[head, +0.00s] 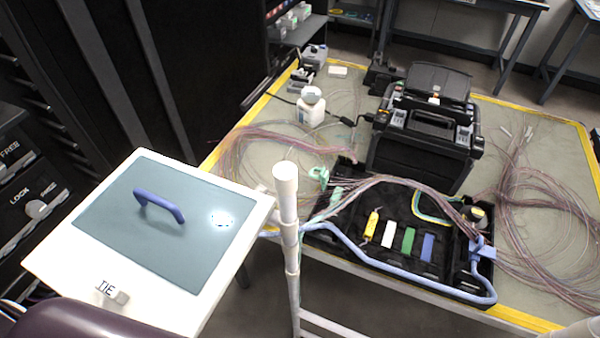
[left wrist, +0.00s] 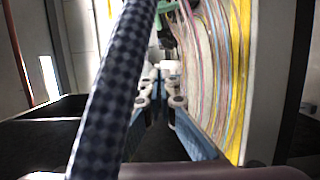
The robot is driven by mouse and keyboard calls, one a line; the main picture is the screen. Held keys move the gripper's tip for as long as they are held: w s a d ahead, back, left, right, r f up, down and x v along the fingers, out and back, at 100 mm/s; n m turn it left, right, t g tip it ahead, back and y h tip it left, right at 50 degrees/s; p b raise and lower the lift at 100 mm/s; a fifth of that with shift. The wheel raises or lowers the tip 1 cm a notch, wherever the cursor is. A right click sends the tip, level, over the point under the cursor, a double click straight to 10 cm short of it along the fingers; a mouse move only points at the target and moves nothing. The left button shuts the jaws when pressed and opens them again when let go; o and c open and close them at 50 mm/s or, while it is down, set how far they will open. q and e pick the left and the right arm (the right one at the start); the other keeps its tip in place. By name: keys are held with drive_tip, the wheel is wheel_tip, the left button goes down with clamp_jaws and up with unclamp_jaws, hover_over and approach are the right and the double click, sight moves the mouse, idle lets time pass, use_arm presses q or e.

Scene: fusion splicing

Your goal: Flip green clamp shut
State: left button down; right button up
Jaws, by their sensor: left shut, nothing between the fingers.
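A small pale green clamp (head: 320,175) stands at the near left edge of the table, beside the cable bundle. A second pale green piece (head: 336,194) is just to its right and nearer. They are too small to tell whether the clamp is open or flipped shut. In the left wrist view a green part (left wrist: 167,6) shows at the top, ahead of the fingers. My left gripper (left wrist: 158,88) is shut and empty, apart from the green part. In the head view it is largely hidden. My right gripper is not in view.
A black splicer (head: 425,135) stands on the table (head: 350,85) behind a black tray (head: 340,240) with coloured pieces and a blue tube. Loose cables spread on both sides. A white-framed panel (head: 150,215) with a blue handle is at left. A white post (head: 287,210) rises in front.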

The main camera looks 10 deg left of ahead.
use_arm(q)
drive_tip(key=shift+w, duration=0.25)
drive_tip(key=p+x, duration=0.1)
drive_tip(key=x, duration=0.9)
drive_tip(key=shift+d, duration=0.15)
drive_tip(key=d, duration=0.1)
drive_tip(key=s+d+p, duration=0.1)
drive_tip(key=d, duration=0.1)
drive_tip(key=shift+d+f, duration=0.1)
drive_tip(key=shift+f, duration=0.05)
drive_tip(key=shift+s+d, duration=0.1)
drive_tip(key=shift+d, duration=0.1)
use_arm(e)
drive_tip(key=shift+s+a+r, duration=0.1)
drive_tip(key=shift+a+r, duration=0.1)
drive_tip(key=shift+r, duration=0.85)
use_arm(q)
drive_tip(key=shift+f, duration=0.1)
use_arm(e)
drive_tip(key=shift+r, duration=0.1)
use_arm(q)
drive_tip(key=shift+d+r+m+p, duration=0.2)
drive_tip(key=shift+r+m+p, duration=0.15)
drive_tip(key=shift+p, duration=0.3)
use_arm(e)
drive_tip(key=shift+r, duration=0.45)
